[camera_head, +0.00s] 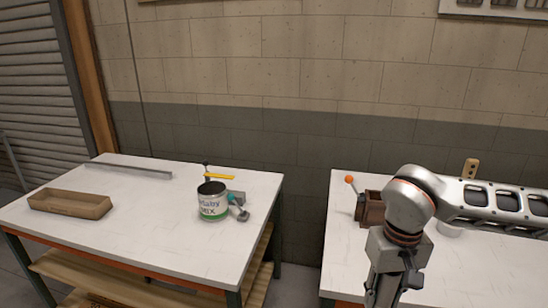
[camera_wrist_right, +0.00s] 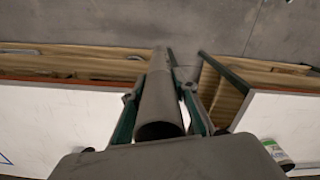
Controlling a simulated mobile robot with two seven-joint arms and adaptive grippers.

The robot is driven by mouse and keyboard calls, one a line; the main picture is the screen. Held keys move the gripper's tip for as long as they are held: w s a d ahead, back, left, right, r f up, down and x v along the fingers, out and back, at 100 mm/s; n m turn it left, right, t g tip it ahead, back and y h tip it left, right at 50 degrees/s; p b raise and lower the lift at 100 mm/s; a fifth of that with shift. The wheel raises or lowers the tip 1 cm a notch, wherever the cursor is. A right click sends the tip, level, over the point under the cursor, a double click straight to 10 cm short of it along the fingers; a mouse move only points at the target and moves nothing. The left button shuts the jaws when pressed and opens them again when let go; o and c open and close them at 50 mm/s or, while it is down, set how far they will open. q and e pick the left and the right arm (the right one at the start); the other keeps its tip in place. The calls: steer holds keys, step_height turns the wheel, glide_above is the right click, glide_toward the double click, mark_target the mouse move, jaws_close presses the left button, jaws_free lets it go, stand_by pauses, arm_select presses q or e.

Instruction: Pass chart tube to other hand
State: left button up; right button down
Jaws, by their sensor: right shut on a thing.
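The chart tube (camera_wrist_right: 158,100) is a long grey cylinder with a dark open near end. In the right wrist view it lies between the two fingers of my right gripper (camera_wrist_right: 160,92) and points away over the floor gap between the tables. My right gripper is shut on it. In the head view my right gripper (camera_head: 388,288) hangs down at the front edge of the right table, cut by the lower frame edge, and I cannot make out the tube there. My left gripper is not in view.
The left table (camera_head: 140,205) holds a brown tray (camera_head: 70,203), a metal bar (camera_head: 128,170), a labelled can (camera_head: 213,203) and small tools. The right table (camera_head: 480,265) holds a brown box with an orange-knobbed lever (camera_head: 370,208) and a white container (camera_head: 449,230). A gap separates the tables.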

steer(key=shift+w+d+m, duration=0.1)
steer(key=shift+d+m, duration=0.2)
steer(key=shift+d, duration=0.85)
